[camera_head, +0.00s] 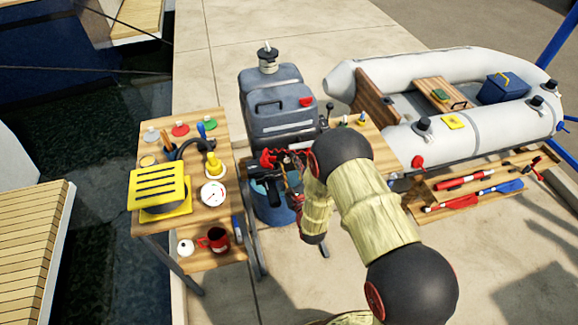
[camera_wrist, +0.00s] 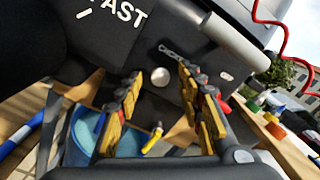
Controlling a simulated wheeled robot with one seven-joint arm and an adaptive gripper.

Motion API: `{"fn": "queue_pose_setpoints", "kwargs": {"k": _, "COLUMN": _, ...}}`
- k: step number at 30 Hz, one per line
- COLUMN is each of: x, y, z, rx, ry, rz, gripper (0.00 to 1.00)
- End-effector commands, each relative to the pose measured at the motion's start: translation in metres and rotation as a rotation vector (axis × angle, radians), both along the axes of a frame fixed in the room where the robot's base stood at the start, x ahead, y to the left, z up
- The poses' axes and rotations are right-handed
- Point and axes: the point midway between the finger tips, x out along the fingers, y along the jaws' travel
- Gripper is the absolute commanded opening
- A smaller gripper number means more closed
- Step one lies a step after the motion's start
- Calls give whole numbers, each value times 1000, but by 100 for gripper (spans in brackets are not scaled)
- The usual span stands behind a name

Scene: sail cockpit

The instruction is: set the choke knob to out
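A pale round knob (camera_wrist: 160,77), which looks like the choke knob, sits on the dark front face of the outboard motor (camera_wrist: 125,48) in the wrist view. I cannot tell how far it stands out. My gripper (camera_wrist: 159,76) is open, with one yellow-and-black finger on each side of the knob in the picture. I see no clear contact. In the head view the grey motor (camera_head: 280,105) stands behind my gripper, and my arm hides much of its lower front. The knob cannot be made out there.
A blue bucket (camera_head: 272,212) stands below the motor. A wooden table (camera_head: 215,128) with a yellow grille box (camera_head: 158,187), a gauge (camera_head: 213,193) and a red mug (camera_head: 215,240) stands at left. An inflatable boat (camera_head: 470,122) lies at right. A red cord (camera_wrist: 262,18) hangs at upper right.

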Motion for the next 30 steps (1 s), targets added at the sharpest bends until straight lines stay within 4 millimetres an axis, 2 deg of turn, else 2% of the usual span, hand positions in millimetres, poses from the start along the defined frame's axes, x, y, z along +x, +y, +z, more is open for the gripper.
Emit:
{"fn": "queue_pose_setpoints", "kwargs": {"k": 5, "x": 0, "y": 0, "z": 0, "rx": 0, "ry": 0, "rz": 0, "gripper": 36}}
{"fn": "queue_pose_setpoints", "kwargs": {"k": 24, "x": 0, "y": 0, "z": 0, "rx": 0, "ry": 0, "rz": 0, "gripper": 0}}
{"fn": "queue_pose_setpoints", "kwargs": {"k": 30, "x": 0, "y": 0, "z": 0, "rx": 0, "ry": 0, "rz": 0, "gripper": 0}}
